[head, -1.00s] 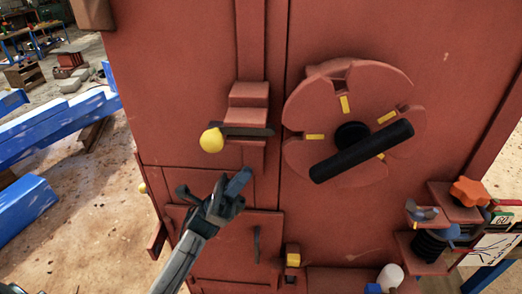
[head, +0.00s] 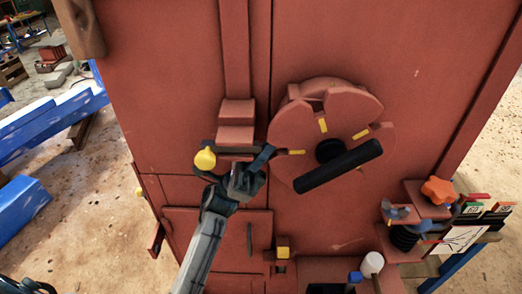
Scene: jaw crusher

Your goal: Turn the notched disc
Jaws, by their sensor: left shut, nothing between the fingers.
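The notched disc (head: 355,108) is a red wheel on the front of the red machine, with several notches, yellow marks and a black hub. A black bar handle (head: 338,167) lies slanted across its lower part, its right end higher. My left gripper (head: 262,160) is shut and empty. Its blue-grey fingertip is close to the disc's left edge, below the red block; I cannot tell whether it touches the disc. My right gripper is not in view.
A yellow knob (head: 205,159) on a dark lever sits left of my gripper, under a red block (head: 237,112). An orange knob (head: 438,190) stands on a bracket at lower right. Blue beams (head: 50,127) lie at left.

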